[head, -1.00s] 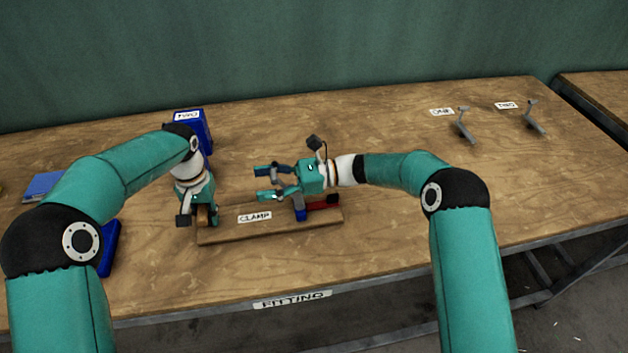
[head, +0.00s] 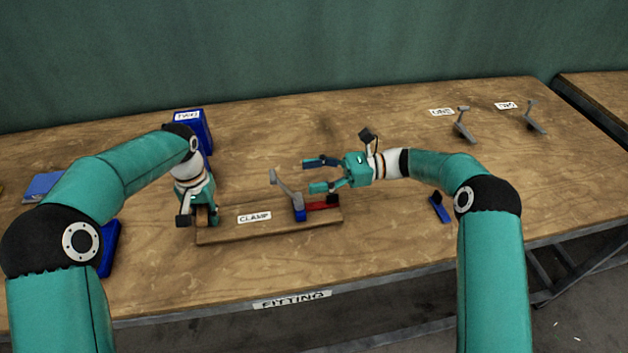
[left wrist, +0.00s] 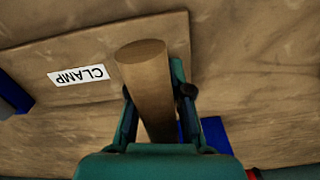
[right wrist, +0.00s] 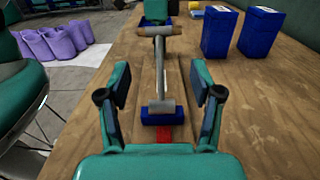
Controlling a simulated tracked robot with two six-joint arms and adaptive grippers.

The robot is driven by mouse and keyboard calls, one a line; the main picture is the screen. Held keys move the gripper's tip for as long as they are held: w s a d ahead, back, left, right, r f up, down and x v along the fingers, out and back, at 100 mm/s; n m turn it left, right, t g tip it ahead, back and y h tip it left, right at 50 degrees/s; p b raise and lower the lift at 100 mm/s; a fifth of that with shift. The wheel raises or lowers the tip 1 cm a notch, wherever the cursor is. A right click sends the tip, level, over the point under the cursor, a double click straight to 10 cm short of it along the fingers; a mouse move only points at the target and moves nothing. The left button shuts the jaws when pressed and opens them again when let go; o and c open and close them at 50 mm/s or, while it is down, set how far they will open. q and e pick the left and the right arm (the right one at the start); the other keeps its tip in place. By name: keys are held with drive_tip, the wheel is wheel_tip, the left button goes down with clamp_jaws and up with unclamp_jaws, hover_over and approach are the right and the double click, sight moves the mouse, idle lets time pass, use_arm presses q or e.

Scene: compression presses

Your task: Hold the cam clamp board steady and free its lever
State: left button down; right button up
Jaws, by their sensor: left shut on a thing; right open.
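The clamp board (head: 225,234) is a wooden plank with a CLAMP label, lying on the bench. Its grey lever (head: 285,187) rises tilted to the left above a blue block (head: 300,214), with a red strip (head: 318,206) to the right. My left gripper (head: 203,217) is shut on the wooden post at the board's left end; this post (left wrist: 145,75) shows between its fingers in the left wrist view. My right gripper (head: 318,175) is open and empty, right of the lever and apart from it. In the right wrist view the lever (right wrist: 160,75) stands beyond its fingers.
A blue box (head: 203,130) stands behind my left arm. Two grey levers (head: 465,127) (head: 535,118) with labels stand at the back right. A small blue piece (head: 438,208) lies near my right arm. The bench's middle back is clear.

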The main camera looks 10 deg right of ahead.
use_arm(q)
drive_tip(key=c, duration=1)
unclamp_jaws()
use_arm(e)
drive_tip(key=shift+d, duration=0.55)
